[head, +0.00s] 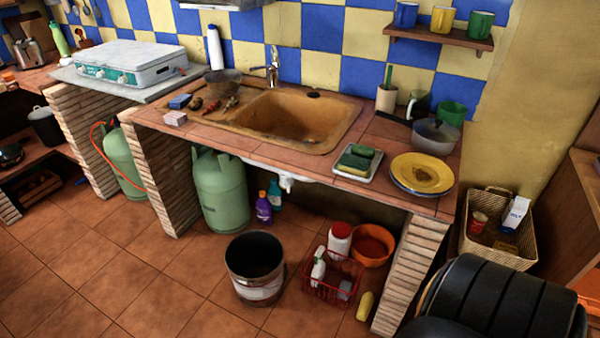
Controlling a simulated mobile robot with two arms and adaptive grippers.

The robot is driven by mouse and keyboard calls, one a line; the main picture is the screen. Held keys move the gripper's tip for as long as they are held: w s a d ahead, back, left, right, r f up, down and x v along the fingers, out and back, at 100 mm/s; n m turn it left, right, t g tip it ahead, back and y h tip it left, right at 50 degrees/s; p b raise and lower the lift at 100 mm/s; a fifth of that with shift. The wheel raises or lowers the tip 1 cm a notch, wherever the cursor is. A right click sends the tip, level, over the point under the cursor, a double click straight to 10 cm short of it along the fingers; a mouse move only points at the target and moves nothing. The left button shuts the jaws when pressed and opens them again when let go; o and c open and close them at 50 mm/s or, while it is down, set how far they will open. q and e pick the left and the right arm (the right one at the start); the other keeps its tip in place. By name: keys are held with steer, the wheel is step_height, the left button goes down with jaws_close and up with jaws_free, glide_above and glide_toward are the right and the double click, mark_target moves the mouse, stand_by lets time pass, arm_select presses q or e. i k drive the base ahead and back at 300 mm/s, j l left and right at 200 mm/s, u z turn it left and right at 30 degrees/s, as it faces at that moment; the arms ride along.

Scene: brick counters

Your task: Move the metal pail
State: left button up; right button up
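The metal pail (258,289) stands upright on the tiled floor, in front of the open space under the sink counter. It is greyish and worn, with a wide round mouth and a dark inside. I see nothing in it, but its bottom is too dark to make out. Neither my left nor my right gripper is in view, and nothing is holding the pail.
A red basket (332,291) with bottles stands just right of the pail, near an orange basin (371,245) and a yellow bottle (365,306). A green gas cylinder (221,190) stands behind left. The sink counter (388,190) overhangs behind. Floor (130,290) to the left is clear.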

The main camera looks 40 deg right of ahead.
mark_target(254, 260)
steer(key=z, duration=1)
steer(key=i, duration=0.05)
